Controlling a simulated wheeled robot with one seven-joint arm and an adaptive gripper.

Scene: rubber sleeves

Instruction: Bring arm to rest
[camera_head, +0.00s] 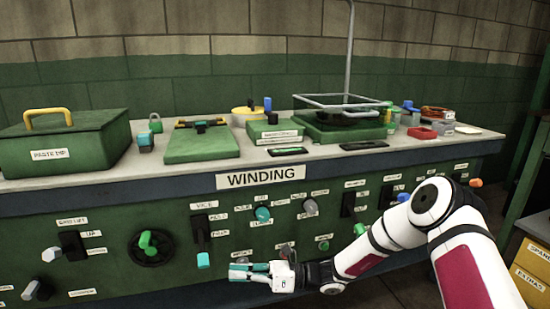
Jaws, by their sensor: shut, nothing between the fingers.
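My gripper (238,271) is at the lower middle of the head view, in front of the lower part of the green control panel (185,262). Its teal fingers point left and are shut, with nothing between them. My white arm with dark red panels comes in from the lower right, bends at a raised elbow, and reaches left to the gripper. I cannot tell whether the fingers touch the panel. The arm and gripper hide some of the panel's lower controls.
The panel carries a black handwheel (150,247), several knobs and levers, and a "WINDING" sign (261,177). The bench top (375,160) holds a green lidded box (60,143), a wire-framed green unit (343,128) and small items. Yellow drawers (532,272) stand at right.

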